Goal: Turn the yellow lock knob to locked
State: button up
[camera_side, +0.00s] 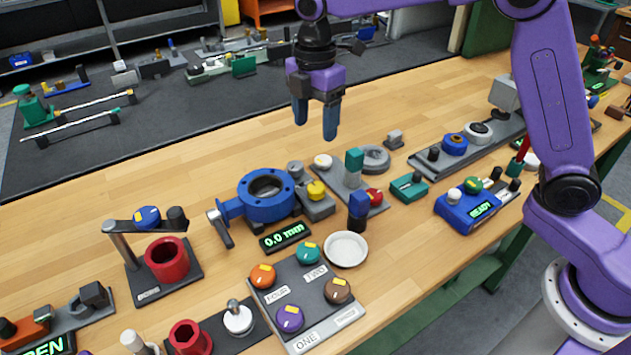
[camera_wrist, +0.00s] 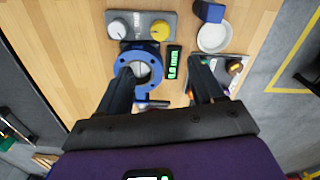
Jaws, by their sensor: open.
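The yellow lock knob (camera_side: 316,190) sits on a small grey block beside the blue ring-shaped valve (camera_side: 265,197). A pale mark shows on its top, but I cannot read its setting. In the wrist view the yellow knob (camera_wrist: 160,30) is at the top, on a grey plate with a white knob (camera_wrist: 117,29) to its left. The blue valve (camera_wrist: 141,62) is just below the plate. My gripper (camera_side: 315,122) is open and empty, pointing down, high above the table and apart from the knob. Its fingers (camera_wrist: 163,75) frame the valve's right part in the wrist view.
A display (camera_side: 285,237) reading 0.0 mm lies before the valve. A panel of several coloured knobs (camera_side: 300,300), a white dish (camera_side: 346,250) and a blue-topped post (camera_side: 358,210) stand nearby. A green-topped post (camera_side: 354,165) rises right of the yellow knob. Bare wood lies behind the valve.

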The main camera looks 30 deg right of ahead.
aim_at(316, 187)
notch_tip(316, 187, down, 16)
jog(key=shift+r, duration=0.2)
dwell(0.4)
jog(key=c, duration=1.1)
